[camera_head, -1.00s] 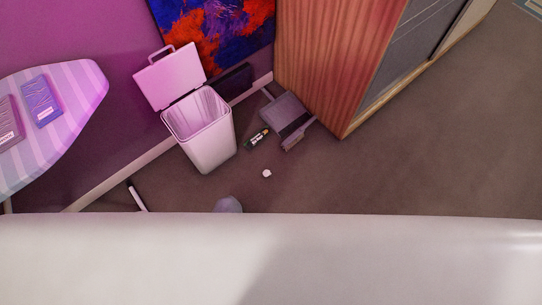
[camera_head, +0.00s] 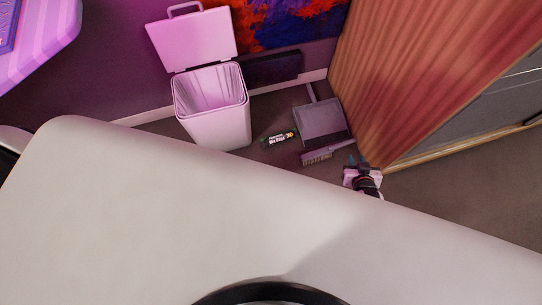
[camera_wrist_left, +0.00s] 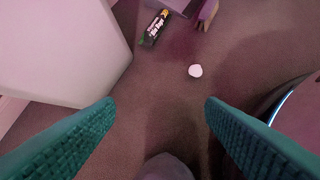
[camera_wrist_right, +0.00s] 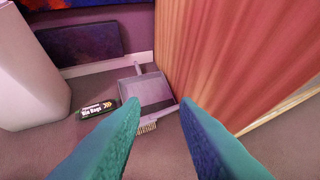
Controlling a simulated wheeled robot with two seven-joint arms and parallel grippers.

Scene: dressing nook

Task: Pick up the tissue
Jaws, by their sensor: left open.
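A small white lump, seemingly the crumpled tissue (camera_wrist_left: 195,70), lies on the brown floor in the left wrist view. My left gripper (camera_wrist_left: 160,103) is open and empty, its teal fingers wide apart. The lump shows beyond the fingertips, slightly right of the middle, and is not touched. In the head view now the lump is not visible, and the left gripper is out of view. My right gripper (camera_head: 356,165) is near the dustpan and the wooden cabinet. Its fingers (camera_wrist_right: 161,101) are apart with nothing between them.
A white bin (camera_head: 215,120) stands open by the wall. A black bag roll (camera_head: 278,138), a dustpan (camera_head: 322,122) and a brush (camera_head: 318,157) lie beside it. The wooden cabinet (camera_head: 410,70) is at right. A grey rounded thing (camera_wrist_left: 168,167) shows low in the left wrist view.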

